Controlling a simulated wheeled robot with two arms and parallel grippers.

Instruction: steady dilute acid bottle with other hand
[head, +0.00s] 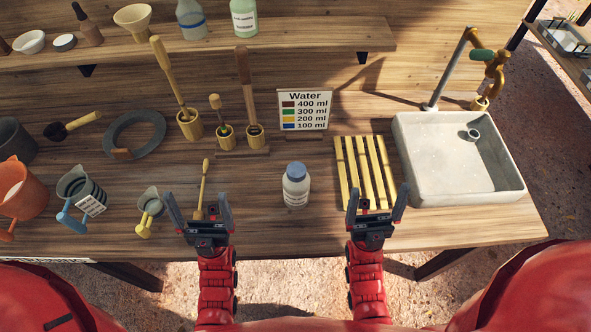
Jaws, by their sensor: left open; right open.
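A small white bottle (296,188) with a blue-grey cap and a printed label stands upright on the wooden bench (262,228); it is the likely dilute acid bottle, but its label is too small to read. My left gripper (198,208) is open and empty at the bench's front, left of the bottle and apart from it. It overlaps the lower end of a wooden-handled tool (204,180) in the picture. My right gripper (376,200) is open and empty, right of the bottle, over the front of the yellow slatted rack (362,160). Neither gripper touches the bottle.
A sink (440,165) with a brass tap is at the right. Orange (28,195), blue-handled (82,188) and yellow-handled (150,208) jugs stand left. A water sign (305,110) and wooden tool holders are behind. A shelf (330,36) holds more bottles. Bench around the white bottle is clear.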

